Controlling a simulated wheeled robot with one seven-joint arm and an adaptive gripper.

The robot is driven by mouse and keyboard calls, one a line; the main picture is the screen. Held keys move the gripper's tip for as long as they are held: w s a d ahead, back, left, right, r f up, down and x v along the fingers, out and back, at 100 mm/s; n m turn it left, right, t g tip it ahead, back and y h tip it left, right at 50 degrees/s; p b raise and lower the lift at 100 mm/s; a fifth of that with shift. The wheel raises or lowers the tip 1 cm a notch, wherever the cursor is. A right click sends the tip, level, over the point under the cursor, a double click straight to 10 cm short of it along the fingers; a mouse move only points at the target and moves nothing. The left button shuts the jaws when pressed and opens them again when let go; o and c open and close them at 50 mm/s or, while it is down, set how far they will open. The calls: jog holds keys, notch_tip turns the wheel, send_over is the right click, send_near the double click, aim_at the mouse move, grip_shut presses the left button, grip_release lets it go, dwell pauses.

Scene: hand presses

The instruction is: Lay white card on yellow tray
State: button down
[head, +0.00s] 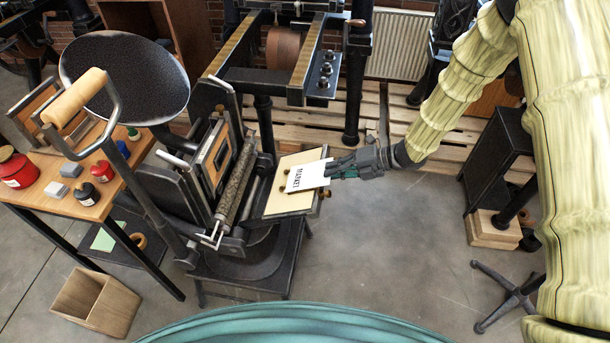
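The white card (306,177) bears dark lettering and shows over the right part of the yellow tray. The yellow tray (288,202) is a pale yellow, dark-edged panel on the front of the black hand press. My gripper (332,170) reaches in from the right and is shut on the card's right edge. The fingertips hide a little of that edge. The card covers part of the tray; whether it touches the surface or hangs just above it, I cannot tell.
The press's ink roller (236,184) and round ink disc (124,78) stand left of the tray. A wooden side table (85,208) holds ink pots and small blocks. A wooden box (95,301) is on the floor. Open floor lies right of the tray.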

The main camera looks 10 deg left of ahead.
jog(key=shift+v, duration=1.15)
jog(key=shift+r, duration=0.15)
jog(key=shift+d+r+p, duration=0.35)
jog(key=shift+d+r, duration=0.1)
jog(key=shift+r, duration=0.25)
jog(key=shift+d+r+p, duration=0.4)
jog(key=shift+r, duration=0.25)
jog(key=shift+d+r+p, duration=0.35)
jog(key=shift+d+r, duration=0.1)
jog(key=shift+r, duration=0.25)
